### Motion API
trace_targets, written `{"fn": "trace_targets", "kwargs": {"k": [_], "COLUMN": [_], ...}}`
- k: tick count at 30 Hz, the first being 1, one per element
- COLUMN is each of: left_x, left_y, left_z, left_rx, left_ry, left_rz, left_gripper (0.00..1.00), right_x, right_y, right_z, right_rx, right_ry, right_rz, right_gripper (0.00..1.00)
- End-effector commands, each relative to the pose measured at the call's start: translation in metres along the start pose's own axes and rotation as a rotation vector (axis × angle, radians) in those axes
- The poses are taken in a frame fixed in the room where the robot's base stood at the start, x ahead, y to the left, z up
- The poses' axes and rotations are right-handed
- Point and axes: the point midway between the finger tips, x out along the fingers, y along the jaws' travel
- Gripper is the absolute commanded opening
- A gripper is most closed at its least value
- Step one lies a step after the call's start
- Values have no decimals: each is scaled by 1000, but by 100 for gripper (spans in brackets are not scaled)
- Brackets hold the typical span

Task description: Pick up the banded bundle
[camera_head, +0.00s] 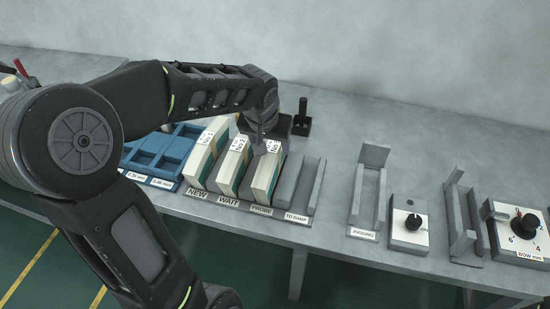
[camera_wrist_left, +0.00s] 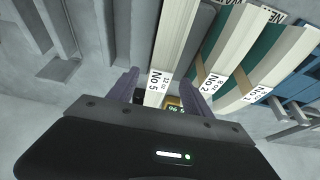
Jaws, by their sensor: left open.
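Several pale bundles with teal layers stand upright in the slots of a grey rack (camera_head: 290,205). One bundle (camera_head: 265,175), with a small white label at its top, stands in the PROBE slot. Others stand in the WAIT slot (camera_head: 231,168) and the NEW slot (camera_head: 205,160). My left gripper (camera_head: 262,142) is over the PROBE bundle. In the left wrist view, the open fingers (camera_wrist_left: 168,85) are on either side of the bundle labelled No 5 (camera_wrist_left: 176,45), with no clear contact. Its lower part is hidden in the rack, and I cannot make out its band.
The TO CLAMP slot (camera_head: 303,190) to the right is empty. A blue tray (camera_head: 160,150) lies to the left. Further right are an empty jogging fixture (camera_head: 370,190), a knob box (camera_head: 409,225) and a BOW dial (camera_head: 522,225). A dark post (camera_head: 302,120) stands behind the rack.

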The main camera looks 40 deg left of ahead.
Motion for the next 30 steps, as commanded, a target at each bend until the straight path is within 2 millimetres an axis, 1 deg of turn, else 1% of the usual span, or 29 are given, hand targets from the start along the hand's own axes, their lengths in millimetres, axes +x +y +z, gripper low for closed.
{"fn": "trace_targets", "kwargs": {"k": [5,13,23,26,30], "left_x": [2,25,28,36,56], "left_y": [0,0,0,0,0], "left_z": [0,0,0,0,-1], "left_rx": [0,1,0,0,1], "left_ry": [-1,-2,-1,-4,-6], "left_rz": [0,0,0,-1,0], "left_gripper": [58,58,58,58,58], "right_x": [0,-2,-2,-5,-10], "right_y": [0,0,-1,-2,-3], "right_z": [0,0,0,0,1], "right_rx": [0,0,1,1,2], "right_ry": [0,0,0,-1,-2], "right_rz": [0,1,1,1,3], "right_gripper": [36,36,36,36,36]}}
